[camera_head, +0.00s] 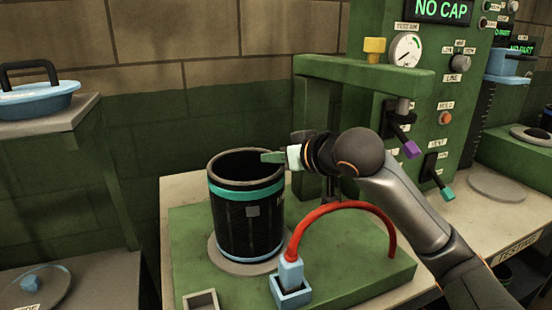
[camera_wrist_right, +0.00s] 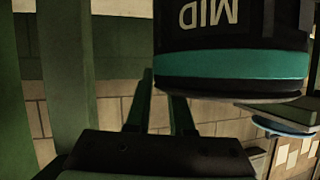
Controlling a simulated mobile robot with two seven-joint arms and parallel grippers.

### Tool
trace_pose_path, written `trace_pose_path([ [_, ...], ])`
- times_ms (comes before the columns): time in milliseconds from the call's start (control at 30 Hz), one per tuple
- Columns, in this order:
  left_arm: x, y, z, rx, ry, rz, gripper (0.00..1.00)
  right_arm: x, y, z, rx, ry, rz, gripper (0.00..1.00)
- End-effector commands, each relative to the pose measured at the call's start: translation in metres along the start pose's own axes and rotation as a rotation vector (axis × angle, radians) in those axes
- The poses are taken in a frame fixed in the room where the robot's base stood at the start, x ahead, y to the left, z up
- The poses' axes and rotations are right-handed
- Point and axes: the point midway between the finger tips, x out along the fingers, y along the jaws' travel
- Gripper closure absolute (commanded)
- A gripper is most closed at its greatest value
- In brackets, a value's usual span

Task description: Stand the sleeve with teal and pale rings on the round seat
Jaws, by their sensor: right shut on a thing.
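The sleeve (camera_head: 232,225) is a black open-topped cylinder with a teal ring near its rim and a pale blue ring at its foot. It stands upright over the round grey seat (camera_head: 217,256) in the head view. A small gap under its foot cannot be ruled out. My right gripper (camera_head: 273,157) reaches in from the right and is shut on the sleeve's wall at the upper rim. In the right wrist view the sleeve (camera_wrist_right: 235,64) shows its teal ring and upside-down "MID" lettering; its pale ring is out of frame there. My left gripper is not in view.
The seat is on a green base plate (camera_head: 345,262). A red curved hose (camera_head: 345,203) with a light blue plug (camera_head: 290,272) arches right of the sleeve. A green machine frame (camera_head: 365,78) with levers stands behind. A blue lidded pan (camera_head: 38,100) sits on a left-hand shelf.

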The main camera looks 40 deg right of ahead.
Motion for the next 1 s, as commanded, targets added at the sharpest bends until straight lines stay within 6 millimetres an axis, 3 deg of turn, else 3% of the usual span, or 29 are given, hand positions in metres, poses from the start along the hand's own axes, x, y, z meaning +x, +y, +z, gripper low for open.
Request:
trace_pose_path([
  [233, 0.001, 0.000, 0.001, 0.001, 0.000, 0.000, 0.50, 0.000, 0.000, -0.001, 0.002, 0.009, -0.001, 1.00],
  [267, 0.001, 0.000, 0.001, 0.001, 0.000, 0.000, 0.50, 0.001, 0.000, 0.002, 0.000, 0.000, 0.000, 0.76],
  [500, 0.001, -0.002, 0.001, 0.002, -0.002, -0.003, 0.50, 0.000, 0.000, 0.001, 0.000, 0.000, 0.000, 0.49],
  [833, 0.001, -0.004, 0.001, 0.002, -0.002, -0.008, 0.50, -0.003, 0.000, -0.001, 0.000, 0.001, 0.000, 0.49],
  [1000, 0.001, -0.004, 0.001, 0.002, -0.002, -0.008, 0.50, -0.027, 0.000, -0.001, -0.002, 0.003, 0.002, 0.49],
])
